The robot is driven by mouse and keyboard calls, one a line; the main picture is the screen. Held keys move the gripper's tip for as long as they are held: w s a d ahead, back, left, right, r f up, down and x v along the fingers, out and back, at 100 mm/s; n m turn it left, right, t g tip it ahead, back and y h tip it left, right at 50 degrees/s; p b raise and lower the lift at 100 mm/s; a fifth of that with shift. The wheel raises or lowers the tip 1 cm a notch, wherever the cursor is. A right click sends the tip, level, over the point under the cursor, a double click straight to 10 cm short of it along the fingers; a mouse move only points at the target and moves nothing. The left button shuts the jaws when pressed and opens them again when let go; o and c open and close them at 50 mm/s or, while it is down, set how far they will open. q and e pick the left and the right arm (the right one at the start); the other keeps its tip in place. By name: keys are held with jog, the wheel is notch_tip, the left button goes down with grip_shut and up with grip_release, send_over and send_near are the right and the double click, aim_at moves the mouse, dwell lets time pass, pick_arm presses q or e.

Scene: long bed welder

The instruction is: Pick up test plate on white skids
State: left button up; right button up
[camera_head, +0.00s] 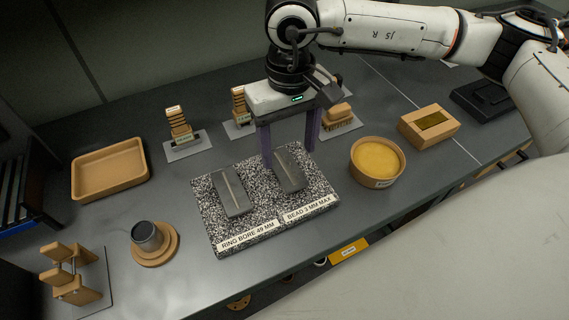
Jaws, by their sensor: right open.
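Two dark grey test plates lie on a speckled black-and-white board (262,222). The left plate (231,194) has a pale bead line along its middle. The right plate (290,172) also has a line along it. White skids under either plate cannot be made out at this size. My right gripper (289,155) points down, open and empty, with its two purple-grey fingers around the far end of the right plate in the picture. Whether they touch the plate or are above it cannot be told. My left gripper is not in view.
The board carries labels "RING BORE 49 MM" and "BEAD 3 MM MAX". A round tub (378,162) with yellow contents stands right of it. Brushes and wooden stands are behind.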

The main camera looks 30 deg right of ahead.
aim_at(286, 167)
jog(key=f, duration=0.3)
jog(key=f+p, duration=0.1)
jog(key=f, duration=0.1)
jog(key=shift+w, duration=0.35)
jog(key=shift+f, duration=0.3)
jog(key=shift+r, duration=0.1)
jog(key=c, duration=1.5)
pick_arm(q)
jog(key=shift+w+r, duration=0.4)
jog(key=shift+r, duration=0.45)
pick_arm(e)
jog(key=shift+w+r, duration=0.1)
jog(key=shift+r, duration=0.4)
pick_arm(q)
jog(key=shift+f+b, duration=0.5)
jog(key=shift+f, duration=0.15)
pick_arm(e)
notch_tip(286, 167, up, 9)
